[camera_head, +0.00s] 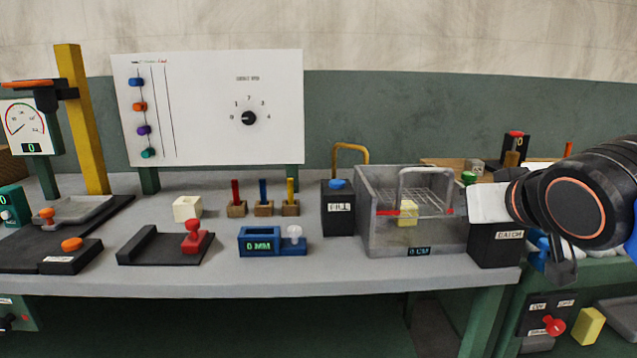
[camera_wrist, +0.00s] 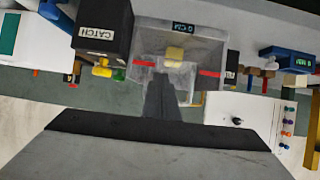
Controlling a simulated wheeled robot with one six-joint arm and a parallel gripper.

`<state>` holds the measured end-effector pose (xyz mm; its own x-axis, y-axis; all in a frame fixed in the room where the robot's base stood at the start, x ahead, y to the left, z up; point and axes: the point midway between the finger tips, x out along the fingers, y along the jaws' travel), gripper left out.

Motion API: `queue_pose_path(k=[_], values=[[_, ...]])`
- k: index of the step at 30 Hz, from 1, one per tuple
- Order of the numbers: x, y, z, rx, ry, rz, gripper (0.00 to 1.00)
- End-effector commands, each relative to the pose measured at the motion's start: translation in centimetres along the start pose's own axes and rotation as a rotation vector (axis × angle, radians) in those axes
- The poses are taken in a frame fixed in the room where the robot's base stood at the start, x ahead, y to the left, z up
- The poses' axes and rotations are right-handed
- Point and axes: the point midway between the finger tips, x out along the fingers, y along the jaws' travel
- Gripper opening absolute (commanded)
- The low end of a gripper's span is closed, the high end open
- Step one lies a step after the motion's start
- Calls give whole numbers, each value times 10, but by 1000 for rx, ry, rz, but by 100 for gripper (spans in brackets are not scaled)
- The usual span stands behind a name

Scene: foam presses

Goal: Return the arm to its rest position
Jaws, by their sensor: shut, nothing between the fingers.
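My arm comes in from the right edge of the head view, its dark wrist joint with an orange ring hanging near the box marked CATCH (camera_head: 496,247). In the wrist view my gripper (camera_wrist: 160,82) shows as narrow dark fingers, shut and empty. In that view the fingers overlap the edge of the clear tank (camera_wrist: 196,86), with no contact to be seen. The tank (camera_head: 378,238) also stands on the bench in the head view, with a pale yellow block (camera_head: 407,213) inside. Where the fingertips are in the head view is hard to tell.
A box marked FILL (camera_head: 338,212) stands left of the tank. A blue gauge (camera_head: 272,241), a red-handled press (camera_head: 193,240) and a white block (camera_head: 187,208) lie farther left. A white panel (camera_head: 210,110) stands behind. Below right are a control box (camera_head: 541,318) and a yellow block (camera_head: 588,326).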

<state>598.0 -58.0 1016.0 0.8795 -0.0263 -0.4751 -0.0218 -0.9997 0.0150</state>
Motion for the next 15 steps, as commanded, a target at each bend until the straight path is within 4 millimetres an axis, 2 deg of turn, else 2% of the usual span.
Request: queue_pose_path(k=[1, 3, 9, 12, 15], values=[[10, 5, 30, -3, -70, 13, 0], [21, 9, 73, -7, -173, 23, 0], [33, 15, 188, -14, -448, 16, 0], [31, 14, 231, -13, -552, 0, 0], [28, 12, 258, -11, -620, -15, 0]])
